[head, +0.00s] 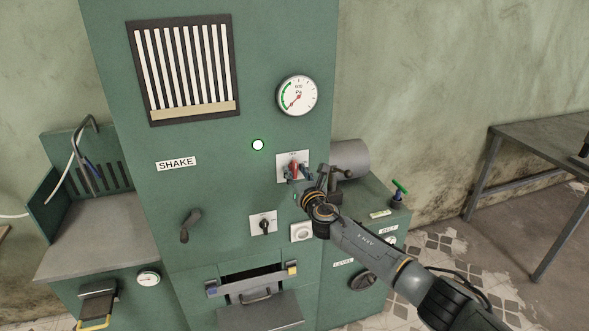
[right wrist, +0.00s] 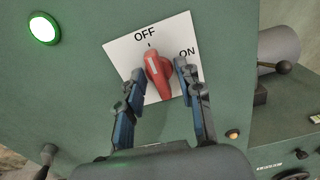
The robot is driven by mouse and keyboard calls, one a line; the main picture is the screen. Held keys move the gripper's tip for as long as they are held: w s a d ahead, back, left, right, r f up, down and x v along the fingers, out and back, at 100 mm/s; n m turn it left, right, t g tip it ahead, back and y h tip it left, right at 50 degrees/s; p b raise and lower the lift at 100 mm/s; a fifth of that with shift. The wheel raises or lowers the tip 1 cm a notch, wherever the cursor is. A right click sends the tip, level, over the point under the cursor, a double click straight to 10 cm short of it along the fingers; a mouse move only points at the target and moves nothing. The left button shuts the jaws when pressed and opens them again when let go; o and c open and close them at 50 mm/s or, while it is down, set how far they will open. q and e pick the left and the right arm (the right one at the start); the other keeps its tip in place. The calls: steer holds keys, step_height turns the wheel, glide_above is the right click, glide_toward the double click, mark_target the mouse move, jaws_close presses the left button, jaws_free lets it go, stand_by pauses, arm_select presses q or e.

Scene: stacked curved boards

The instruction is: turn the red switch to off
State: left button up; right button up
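The red switch (right wrist: 157,72) is a rotary knob on a white plate (right wrist: 115,46) marked OFF and ON. In the right wrist view its white pointer line points up at the OFF mark. The switch also shows in the head view (head: 294,168), on the front of the green machine (head: 235,180). My right gripper (right wrist: 160,72) is open, with one finger on each side of the knob. Narrow gaps seem to show between fingers and knob; I cannot tell whether either touches. It also shows in the head view (head: 300,176). My left gripper is not in view.
A lit green-white lamp (head: 258,145) is left of the switch, and a pressure gauge (head: 297,95) is above it. A black knob (head: 264,225) and a white socket-like fitting (head: 301,232) sit below. A grey cylinder (head: 350,158) stands to the right. A metal table (head: 540,130) is further right.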

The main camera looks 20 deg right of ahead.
steer(key=shift+s+r+p, duration=0.1)
steer(key=shift+s+p, duration=0.45)
steer(key=shift+p, duration=0.1)
steer(key=s, duration=0.3)
steer(key=shift+s+d+p, duration=0.1)
steer(key=shift+s+p, duration=0.15)
steer(key=shift+p, duration=0.1)
steer(key=shift+s, duration=1.25)
